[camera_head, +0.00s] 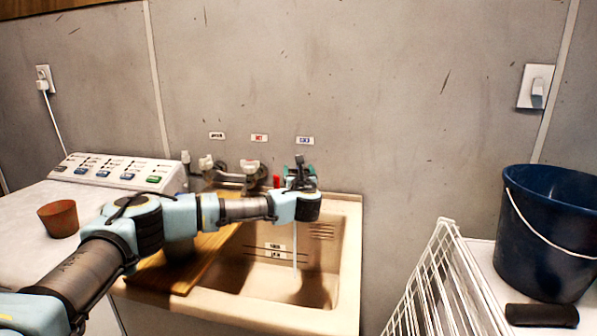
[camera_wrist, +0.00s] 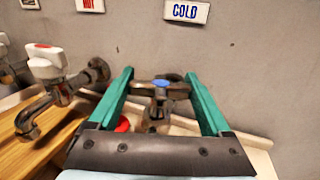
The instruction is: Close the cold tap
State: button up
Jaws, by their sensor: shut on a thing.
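The cold tap (camera_wrist: 158,108) is on the wall below the COLD label (camera_wrist: 187,11), with a blue cap on its cross handle (camera_wrist: 162,83). My gripper (camera_wrist: 160,78) is shut on this handle, one green finger on each side of it. In the head view my gripper (camera_head: 300,178) is below the COLD label (camera_head: 305,140) and hides most of the tap. A thin stream of water (camera_head: 295,245) falls into the beige sink (camera_head: 346,255). The tap's spout is mostly hidden by my gripper.
Another tap (camera_wrist: 47,62) with a red-marked white handle is to the left. A wooden board (camera_head: 190,265) lies across the sink's left side. A brown pot (camera_head: 58,219) stands on the white machine (camera_head: 25,215). A wire rack (camera_head: 440,285) and blue bucket (camera_head: 545,235) are right.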

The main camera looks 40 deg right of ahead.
jog(key=c, duration=0.3)
jog(key=m+g+h+b, duration=0.1)
jog(key=b, duration=0.2)
jog(key=shift+f, duration=0.3)
jog(key=m+g+h+b, duration=0.1)
jog(key=g+h+b, duration=0.1)
jog(key=b, duration=0.1)
jog(key=shift+m+b, duration=0.3)
jog(key=shift+m, duration=0.1)
jog(key=shift+s+d+r+m+g+h+b, duration=0.15)
jog(key=shift+r+m+g+h+b, duration=0.2)
jog(key=shift+g, duration=0.25)
jog(key=o, duration=1.1)
jog(key=shift+o, duration=0.2)
